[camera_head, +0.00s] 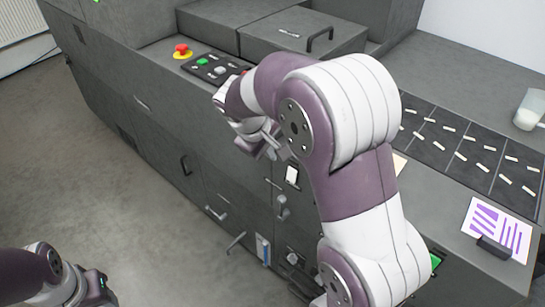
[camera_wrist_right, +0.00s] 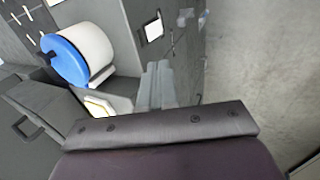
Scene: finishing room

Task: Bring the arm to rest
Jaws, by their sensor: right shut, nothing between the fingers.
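My right arm reaches up and over the grey machine's front in the head view. Its gripper (camera_head: 266,140) hangs in front of the machine's front panel, below the button panel. The jaws are shut with nothing between them. The arm partly hides the machine top behind it. In the right wrist view, pale grey finger parts (camera_wrist_right: 157,86) show near the middle, with no object held. Part of my left arm shows at the lower left of the head view; its gripper fingers are not visible.
The grey machine (camera_head: 150,105) carries a red emergency button (camera_head: 181,50) and a button panel (camera_head: 213,68). At right are a dark slotted mat (camera_head: 430,149), a printed purple sheet (camera_head: 497,228) and a white cup (camera_head: 529,109). The floor (camera_head: 95,185) at left is clear.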

